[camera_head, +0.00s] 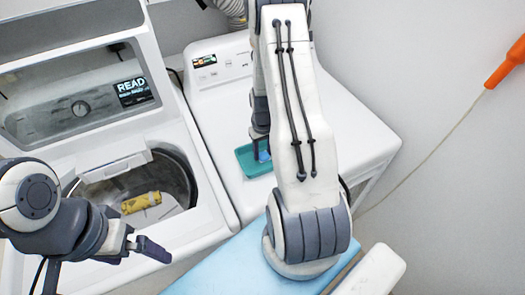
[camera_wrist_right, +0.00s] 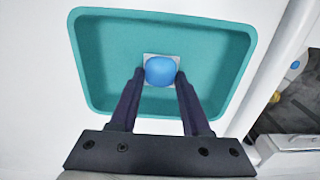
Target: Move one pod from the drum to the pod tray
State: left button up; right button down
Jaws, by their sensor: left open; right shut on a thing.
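The teal pod tray (camera_head: 247,165) sits on top of the white machine right of the drum. It fills much of the right wrist view (camera_wrist_right: 105,62). My right gripper (camera_wrist_right: 160,78) points down into the tray, its dark fingers shut on a blue pod (camera_wrist_right: 160,70) with a white square base, close over the tray floor. The pod also shows in the head view (camera_head: 264,156), partly hidden by my arm. The drum (camera_head: 178,172) stands open at the left. My left gripper (camera_head: 150,250) is open and empty, in front of the drum.
A yellow rolled item (camera_head: 141,203) lies in the drum with some pale cloth. The washer's raised lid (camera_head: 75,90) stands behind it. A light blue surface (camera_head: 215,270) is at the front. An orange object (camera_head: 507,62) with a cord is at the right.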

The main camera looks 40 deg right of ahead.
aim_at(263, 153)
jog(key=shift+f, duration=0.2)
jog(key=shift+c, duration=1.8)
grip_release()
jog(key=shift+r, duration=0.5)
notch_tip(263, 153, up, 12)
jog(key=b, duration=0.3)
jog(key=shift+f, duration=0.25)
